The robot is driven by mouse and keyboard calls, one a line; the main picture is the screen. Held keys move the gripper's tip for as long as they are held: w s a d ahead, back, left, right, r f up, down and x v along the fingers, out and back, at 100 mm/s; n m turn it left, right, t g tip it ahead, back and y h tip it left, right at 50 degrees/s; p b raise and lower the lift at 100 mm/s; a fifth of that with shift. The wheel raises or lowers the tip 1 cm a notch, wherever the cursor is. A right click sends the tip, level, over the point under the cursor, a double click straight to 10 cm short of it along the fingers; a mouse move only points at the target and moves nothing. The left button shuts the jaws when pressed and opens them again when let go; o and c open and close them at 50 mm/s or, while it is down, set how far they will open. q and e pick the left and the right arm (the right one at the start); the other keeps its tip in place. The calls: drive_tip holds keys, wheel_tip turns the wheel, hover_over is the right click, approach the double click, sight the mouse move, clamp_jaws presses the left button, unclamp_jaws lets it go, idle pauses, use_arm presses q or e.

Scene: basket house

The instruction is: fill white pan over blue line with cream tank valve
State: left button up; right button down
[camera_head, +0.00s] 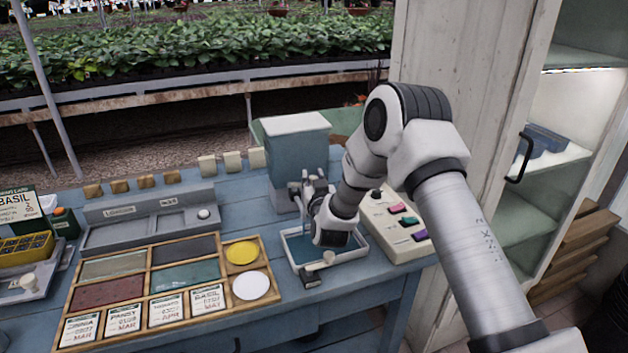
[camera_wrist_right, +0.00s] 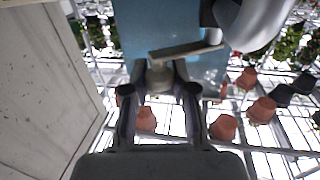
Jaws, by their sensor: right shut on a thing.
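The tank (camera_head: 293,165) is a blue-grey box with a pale lid, standing on the blue table. Its valve (camera_wrist_right: 160,76) shows in the wrist view, with a flat bar beside it, against the blue tank face. My right gripper (camera_head: 306,190) is at the front of the tank. In the wrist view my right gripper (camera_wrist_right: 160,72) has its fingers on both sides of the valve and is shut on it. The white pan (camera_head: 287,250) sits below, partly hidden by my right arm, with a teal-blue inside. I cannot make out a blue line or the fill level. My left gripper is out of view.
A cream panel with coloured buttons (camera_head: 408,232) stands right of the pan. A wooden seed tray (camera_head: 147,270) and a grey balance-like unit (camera_head: 135,229) lie left. A cabinet (camera_head: 470,100) stands right.

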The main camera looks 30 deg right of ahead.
drive_tip(key=shift+s+a+m+g+h, duration=0.25)
drive_tip(key=shift+m+g+h, duration=0.25)
drive_tip(key=shift+m+h, duration=0.3)
drive_tip(key=shift+h, duration=0.3)
drive_tip(key=c, duration=1)
unclamp_jaws()
drive_tip(key=shift+w, duration=0.1)
drive_tip(key=shift+o, duration=0.2)
drive_tip(key=v, duration=1.2)
